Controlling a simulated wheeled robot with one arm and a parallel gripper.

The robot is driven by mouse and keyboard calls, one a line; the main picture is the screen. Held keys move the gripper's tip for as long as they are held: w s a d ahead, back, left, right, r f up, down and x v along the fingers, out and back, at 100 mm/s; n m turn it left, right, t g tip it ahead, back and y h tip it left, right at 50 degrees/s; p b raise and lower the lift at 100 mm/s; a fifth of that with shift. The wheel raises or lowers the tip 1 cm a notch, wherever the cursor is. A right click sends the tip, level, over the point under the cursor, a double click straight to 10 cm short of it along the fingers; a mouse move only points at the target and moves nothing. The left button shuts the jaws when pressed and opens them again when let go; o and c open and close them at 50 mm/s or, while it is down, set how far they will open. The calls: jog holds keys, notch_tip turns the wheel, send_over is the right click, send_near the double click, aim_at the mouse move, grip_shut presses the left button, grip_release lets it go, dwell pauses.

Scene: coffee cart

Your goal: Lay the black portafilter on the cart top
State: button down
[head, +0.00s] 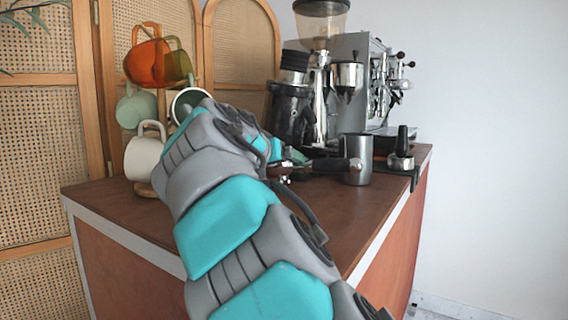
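The steel cup (357,150) and a black-handled tamper (402,148) stand at the right. The grinder (319,90) and espresso machine (358,70) stand behind. A mug tree with an orange mug (146,62) and a white mug (144,158) is at left. The front cart top is clear.

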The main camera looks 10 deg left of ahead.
jog(key=shift+s+f+b, duration=0.15)
jog(key=shift+f+b, duration=0.05)
jog(key=shift+b, duration=0.15)
dwell(0.4)
grip_release()
jog(key=shift+c, duration=1.2)
jog(key=shift+f, duration=0.1)
